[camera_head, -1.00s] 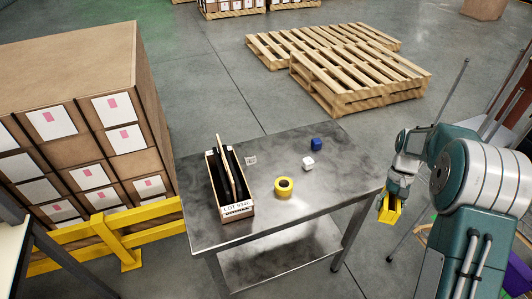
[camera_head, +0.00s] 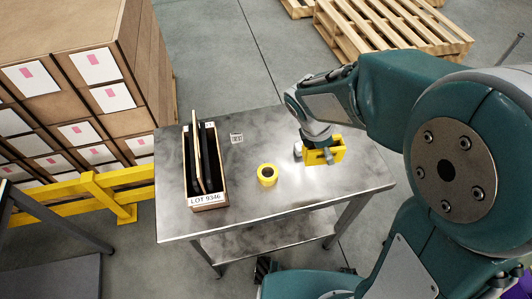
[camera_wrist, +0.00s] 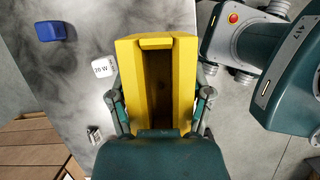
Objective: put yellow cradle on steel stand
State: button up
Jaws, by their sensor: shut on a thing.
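The yellow cradle (camera_head: 325,151) is an open, trough-like block with raised ends. My gripper (camera_head: 322,146) is shut on it and holds it over the right part of the steel stand (camera_head: 225,220), a metal table with a lower shelf. In the wrist view the cradle (camera_wrist: 128,75) fills the middle, with a finger of my gripper (camera_wrist: 158,105) on each side. The stand's top (camera_wrist: 80,20) shows beneath and to the left of it. I cannot tell whether the cradle touches the top.
On the stand are a carton (camera_head: 208,199) marked LOT 9346 with dark panels, a yellow ring (camera_head: 267,175) and a small tag (camera_head: 236,138). Bare top lies in front of the ring.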

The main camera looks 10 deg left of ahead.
jog(key=shift+s+r+n+t, duration=0.1)
jog(key=shift+s+n+t, duration=0.25)
jog(key=shift+n, duration=0.35)
jog(key=shift+w+d, duration=0.15)
jog(key=shift+d, duration=0.1)
jog(key=w+d+f, duration=0.2)
jog(key=w+f, duration=0.1)
jog(key=w+d+f, duration=0.3)
jog(key=w, duration=0.1)
jog(key=w+d+f, duration=0.2)
jog(key=w+f, duration=0.2)
jog(key=shift+w+d, duration=0.15)
jog(key=shift+d, duration=0.05)
jog(key=shift+f, duration=1.5)
jog(key=o, duration=1.3)
jog(key=shift+f, duration=0.15)
